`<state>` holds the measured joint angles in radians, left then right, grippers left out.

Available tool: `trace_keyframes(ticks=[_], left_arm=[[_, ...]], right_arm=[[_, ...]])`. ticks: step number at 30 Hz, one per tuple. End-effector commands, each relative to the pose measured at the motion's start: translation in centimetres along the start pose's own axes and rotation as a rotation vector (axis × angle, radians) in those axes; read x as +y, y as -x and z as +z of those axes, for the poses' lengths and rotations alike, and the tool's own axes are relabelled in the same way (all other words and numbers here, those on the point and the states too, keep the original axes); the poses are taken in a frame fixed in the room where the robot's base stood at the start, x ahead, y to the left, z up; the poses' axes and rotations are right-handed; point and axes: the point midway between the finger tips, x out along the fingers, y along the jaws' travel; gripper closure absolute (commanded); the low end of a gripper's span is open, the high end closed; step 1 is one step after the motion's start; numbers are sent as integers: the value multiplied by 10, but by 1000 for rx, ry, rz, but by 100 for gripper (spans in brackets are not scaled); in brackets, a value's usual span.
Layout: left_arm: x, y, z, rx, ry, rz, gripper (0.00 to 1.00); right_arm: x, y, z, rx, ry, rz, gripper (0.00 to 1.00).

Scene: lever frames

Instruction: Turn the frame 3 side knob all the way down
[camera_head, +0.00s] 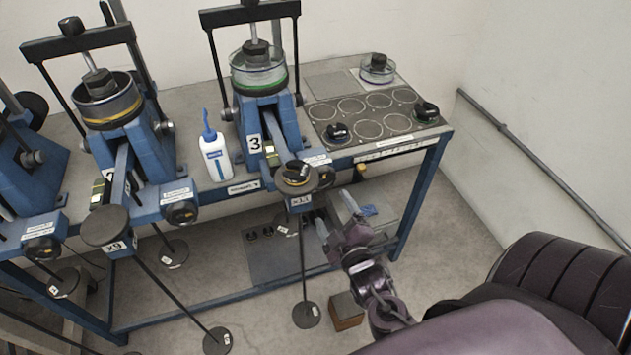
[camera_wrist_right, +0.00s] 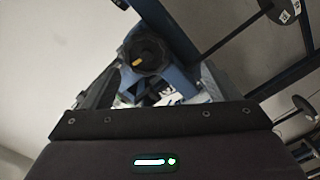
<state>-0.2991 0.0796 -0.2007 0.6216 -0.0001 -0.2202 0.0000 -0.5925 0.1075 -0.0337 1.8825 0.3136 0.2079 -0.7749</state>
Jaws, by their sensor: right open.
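Frame 3 (camera_head: 283,118) is a blue lever frame with a "3" label, on the bench at the centre of the head view. Its dark side knob (camera_head: 324,177) is at its front right, partly hidden by the round disc of a hanging lever weight. The right wrist view shows a black knob with a yellow mark (camera_wrist_right: 150,54) on a blue frame, just beyond the fingers. My right gripper (camera_head: 337,214) is open and empty, below and slightly right of the side knob, fingers pointing up towards it. It also shows in the wrist view (camera_wrist_right: 157,88). My left gripper is not in view.
Two more lever frames stand to the left, one with its knob (camera_head: 182,213). A white bottle (camera_head: 215,155) stands left of frame 3. The round disc (camera_head: 297,178) hangs close to my right gripper. A wooden block (camera_head: 346,311) lies on the floor. Open floor lies right of the bench.

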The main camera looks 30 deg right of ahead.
Motion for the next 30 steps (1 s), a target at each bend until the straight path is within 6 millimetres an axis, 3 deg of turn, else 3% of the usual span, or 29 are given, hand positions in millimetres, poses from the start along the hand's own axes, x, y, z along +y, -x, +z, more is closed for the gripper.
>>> trace_keyframes(ticks=[3,8,26,30], left_arm=[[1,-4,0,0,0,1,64],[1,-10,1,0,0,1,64],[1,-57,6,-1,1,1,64],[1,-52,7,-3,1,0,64]], right_arm=[[16,1,-4,14,12,39,18],[19,-10,-5,18,14,47,18],[20,-98,-5,17,13,46,18],[22,-95,-7,15,13,41,35]])
